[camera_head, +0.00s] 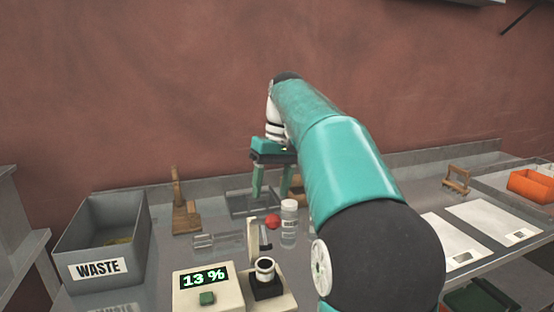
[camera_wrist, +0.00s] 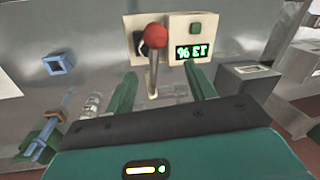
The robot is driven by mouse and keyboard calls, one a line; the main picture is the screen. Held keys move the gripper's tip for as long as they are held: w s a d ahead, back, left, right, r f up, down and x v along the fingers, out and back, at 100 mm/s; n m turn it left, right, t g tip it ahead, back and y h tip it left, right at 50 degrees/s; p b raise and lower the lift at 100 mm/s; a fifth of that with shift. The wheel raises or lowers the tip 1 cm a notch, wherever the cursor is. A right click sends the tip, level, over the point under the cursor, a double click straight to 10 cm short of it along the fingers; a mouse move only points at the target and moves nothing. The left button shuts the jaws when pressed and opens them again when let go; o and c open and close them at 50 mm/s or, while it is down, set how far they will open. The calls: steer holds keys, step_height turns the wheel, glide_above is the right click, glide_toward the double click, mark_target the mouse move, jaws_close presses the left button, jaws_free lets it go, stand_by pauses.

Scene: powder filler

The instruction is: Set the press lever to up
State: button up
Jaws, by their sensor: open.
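The press lever is a metal rod with a red ball knob (camera_head: 272,221). In the wrist view the knob (camera_wrist: 155,36) stands out past the fingertips, and the rod (camera_wrist: 153,80) lies between the two fingers, with gaps visible to both sides. The cream powder filler (camera_head: 207,290) has a green button and a display reading 13 %; it shows upside down in the wrist view (camera_wrist: 196,35). My gripper (camera_head: 271,194) points down behind the knob, open and empty; its fingers also show in the wrist view (camera_wrist: 161,76). I cannot tell the lever's exact angle.
A grey WASTE bin (camera_head: 140,232) stands at the left. A white-capped bottle (camera_head: 289,226) and a black-based cup (camera_head: 266,275) are near the lever. A wooden stand (camera_head: 184,215) is behind left. White sheets (camera_head: 455,242) and an orange bin (camera_head: 530,186) are at the right.

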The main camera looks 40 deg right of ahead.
step_height(320, 180, up, 8)
steer(key=d, duration=0.1)
steer(key=shift+s+d+r, duration=0.15)
steer(key=shift+d+r, duration=0.05)
stand_by(0.4)
